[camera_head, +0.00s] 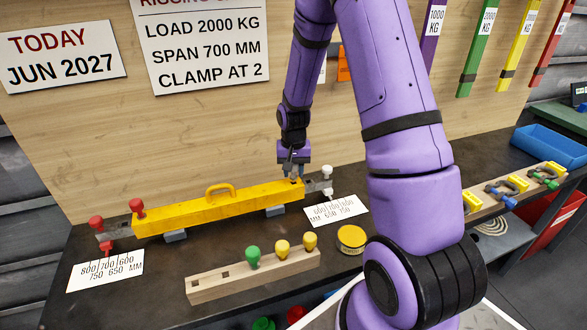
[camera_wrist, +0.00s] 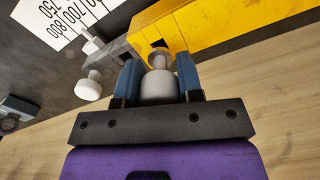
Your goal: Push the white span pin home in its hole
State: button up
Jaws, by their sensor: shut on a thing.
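The white span pin (camera_wrist: 158,88) is between the blue fingers of my gripper (camera_wrist: 157,82) in the wrist view. My gripper is shut on its head. The pin points at a dark square hole in the yellow beam (camera_wrist: 210,28); how deep it sits I cannot tell. In the head view my gripper (camera_head: 292,174) is at the right end of the yellow beam (camera_head: 215,207), and the pin is mostly hidden there. A grey end bar (camera_wrist: 115,50) comes out of the beam end. A second white pin (camera_head: 327,173) stands at its outer part and also shows in the wrist view (camera_wrist: 88,88).
Two red pins (camera_head: 137,206) (camera_head: 96,223) are at the beam's left end. Scale cards (camera_head: 105,271) (camera_head: 336,210) lie by both ends. A wooden block (camera_head: 240,279) with green and yellow pins and a yellow tin (camera_head: 351,240) stand in front.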

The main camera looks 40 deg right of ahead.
jog(key=shift+f, duration=0.85)
jog(key=o, duration=1)
jog(key=shift+r, duration=0.1)
notch_tip(320, 180, up, 11)
jog(key=shift+f, duration=0.2)
